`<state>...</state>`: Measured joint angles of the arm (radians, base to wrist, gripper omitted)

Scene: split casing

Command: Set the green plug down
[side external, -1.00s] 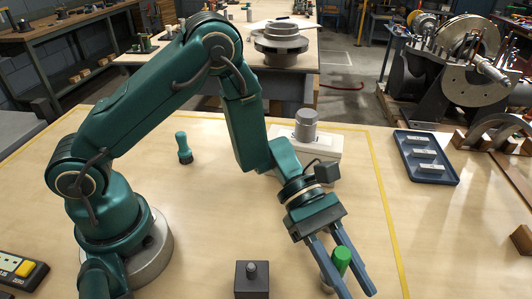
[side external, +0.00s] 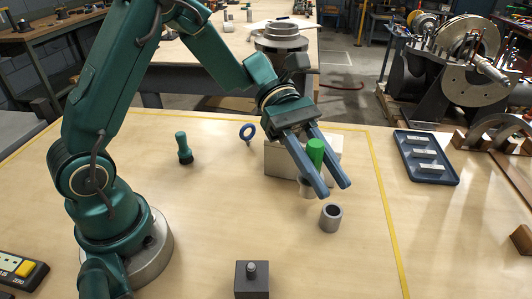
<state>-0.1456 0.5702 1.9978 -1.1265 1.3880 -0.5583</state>
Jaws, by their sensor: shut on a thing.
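The green plug (side external: 316,152) is upright between the two fingers of my gripper (side external: 334,188), which is shut on it. A grey part (side external: 305,188) shows below the left finger, beneath the green plug; I cannot tell whether it belongs to the plug. My gripper is in front of the pale block (side external: 279,160) and hides part of it. I cannot tell whether the plug's lower end touches anything.
A hollow grey cylinder (side external: 330,218) stands close in front of the fingertips. A blue tray (side external: 426,158) is at right.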

